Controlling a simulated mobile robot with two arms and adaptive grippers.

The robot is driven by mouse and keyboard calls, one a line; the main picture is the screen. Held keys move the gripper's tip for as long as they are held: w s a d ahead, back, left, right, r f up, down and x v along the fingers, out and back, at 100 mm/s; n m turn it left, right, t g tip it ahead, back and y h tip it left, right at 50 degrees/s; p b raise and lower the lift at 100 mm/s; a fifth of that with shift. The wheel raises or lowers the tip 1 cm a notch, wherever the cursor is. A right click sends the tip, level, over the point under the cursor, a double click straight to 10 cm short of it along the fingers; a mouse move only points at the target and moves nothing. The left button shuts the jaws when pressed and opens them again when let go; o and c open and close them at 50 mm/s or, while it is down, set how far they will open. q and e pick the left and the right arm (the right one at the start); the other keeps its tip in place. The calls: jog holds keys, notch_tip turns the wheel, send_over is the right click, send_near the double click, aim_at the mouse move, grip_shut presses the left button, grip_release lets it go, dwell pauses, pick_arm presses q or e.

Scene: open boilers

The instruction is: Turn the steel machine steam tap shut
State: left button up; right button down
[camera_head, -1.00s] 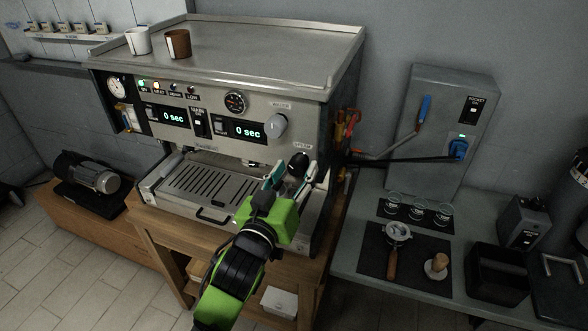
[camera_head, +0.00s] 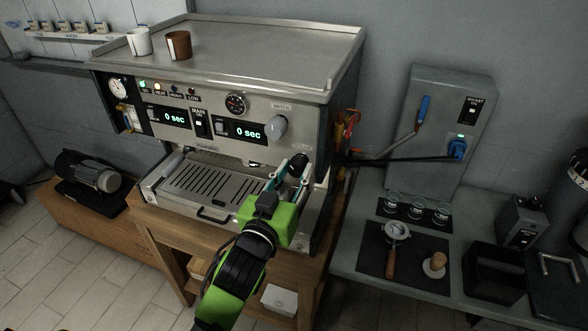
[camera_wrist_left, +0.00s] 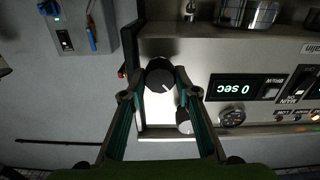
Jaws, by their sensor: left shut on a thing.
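The steel machine (camera_head: 222,60) stands on a wooden bench. Its steam tap is a round black knob (camera_head: 299,163) at the lower right of the front panel. In the left wrist view the black knob (camera_wrist_left: 161,76), with a pale pointer line, sits between my fingertips. My left gripper (camera_head: 287,175) is shut on this knob, a finger on each side. The grey water knob (camera_head: 276,127) is above it on the panel; it also shows in the left wrist view (camera_wrist_left: 184,121). My right gripper is not in view.
Two cups, white (camera_head: 139,41) and brown (camera_head: 178,45), stand on the machine top. A drip tray (camera_head: 196,186) lies left of my gripper. A grey wall box (camera_head: 439,130) and a side counter (camera_head: 352,292) with a portafilter (camera_head: 395,243) are at right.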

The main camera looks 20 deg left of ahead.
pick_arm(q)
jog(key=m+p, duration=0.2)
jog(key=m, duration=0.2)
jog(key=shift+r, duration=0.1)
jog(key=shift+m+p, duration=0.85)
jog(key=shift+m, duration=1.05)
jog(key=o, duration=1.1)
jog(key=shift+s+f, duration=0.2)
jog(key=shift+s, duration=0.25)
jog(key=s, duration=1.1)
jog(key=shift+a+r, duration=0.1)
jog(key=shift+a, duration=0.05)
